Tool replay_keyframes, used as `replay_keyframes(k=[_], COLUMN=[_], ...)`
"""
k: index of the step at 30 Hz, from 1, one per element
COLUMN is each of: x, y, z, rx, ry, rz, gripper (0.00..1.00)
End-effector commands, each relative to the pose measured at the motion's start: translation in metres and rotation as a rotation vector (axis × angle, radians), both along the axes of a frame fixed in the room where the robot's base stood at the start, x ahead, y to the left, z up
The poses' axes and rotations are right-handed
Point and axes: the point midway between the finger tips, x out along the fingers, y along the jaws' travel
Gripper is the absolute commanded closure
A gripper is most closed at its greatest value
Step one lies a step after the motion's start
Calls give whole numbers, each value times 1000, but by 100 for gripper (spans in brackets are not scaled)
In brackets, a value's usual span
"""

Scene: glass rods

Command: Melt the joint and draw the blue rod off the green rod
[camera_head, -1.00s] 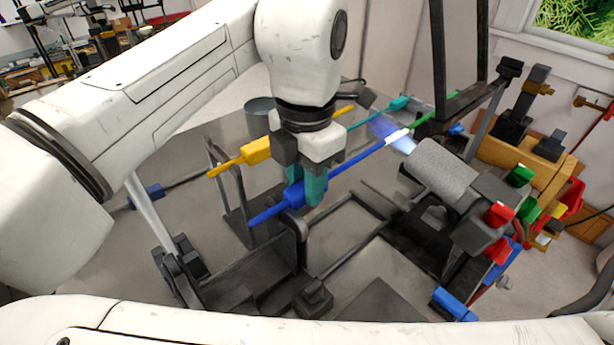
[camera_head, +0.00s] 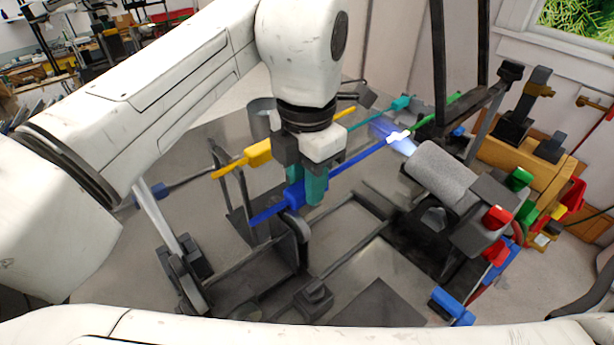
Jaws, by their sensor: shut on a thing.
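The blue rod (camera_head: 356,158) slants from the lower left up to a glowing white joint (camera_head: 399,136) in the flame. The green rod (camera_head: 425,120) runs on from the joint to the upper right, so the two still meet there. My gripper (camera_head: 316,192), with teal fingers, is shut on the blue rod at its thick blue grip (camera_head: 293,196). The grey torch (camera_head: 443,170) points its pale blue flame (camera_head: 386,128) at the joint. Part of the blue rod is hidden behind my fingers.
A yellow rod with a thick grip (camera_head: 258,152) and a teal rod lie behind my gripper. A dark stand (camera_head: 296,240) is just below the blue rod's left end. Red, green and blue knobs sit right of the torch. A dark upright frame stands behind the green rod.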

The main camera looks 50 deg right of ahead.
Motion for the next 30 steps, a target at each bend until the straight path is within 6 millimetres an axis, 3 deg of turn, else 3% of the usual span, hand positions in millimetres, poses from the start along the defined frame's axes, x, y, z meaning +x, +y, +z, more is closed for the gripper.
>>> replay_keyframes(k=[30], x=[2], y=[5], z=[6], rx=[7], ry=[-4], rz=[5], gripper=[100])
